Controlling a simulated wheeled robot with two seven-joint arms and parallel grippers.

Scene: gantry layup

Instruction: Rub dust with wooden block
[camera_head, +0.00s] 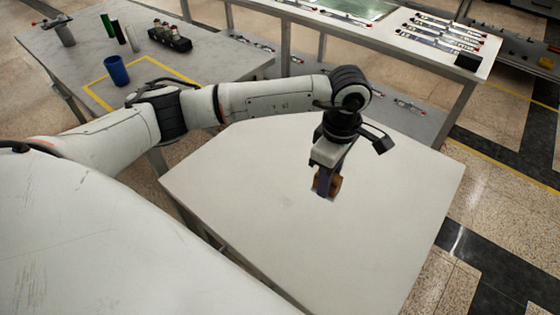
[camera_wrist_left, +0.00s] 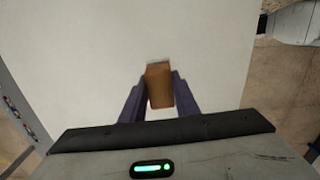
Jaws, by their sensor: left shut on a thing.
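The wooden block (camera_head: 335,185) is brown and sits between the fingers of my left gripper (camera_head: 326,190) over the right part of the white table (camera_head: 260,220). The left wrist view also shows the block (camera_wrist_left: 159,86) between the two purple fingers of the left gripper (camera_wrist_left: 158,95), which are shut on it. The block is at or just above the table surface; I cannot tell whether it touches. No dust can be made out on the white top. My right gripper is in neither view.
A grey table (camera_head: 215,50) at the back left bears a blue cup (camera_head: 116,71), upright cylinders and a black holder (camera_head: 170,38). A bench (camera_head: 400,45) with several tools stands at the back right. The white table is otherwise clear.

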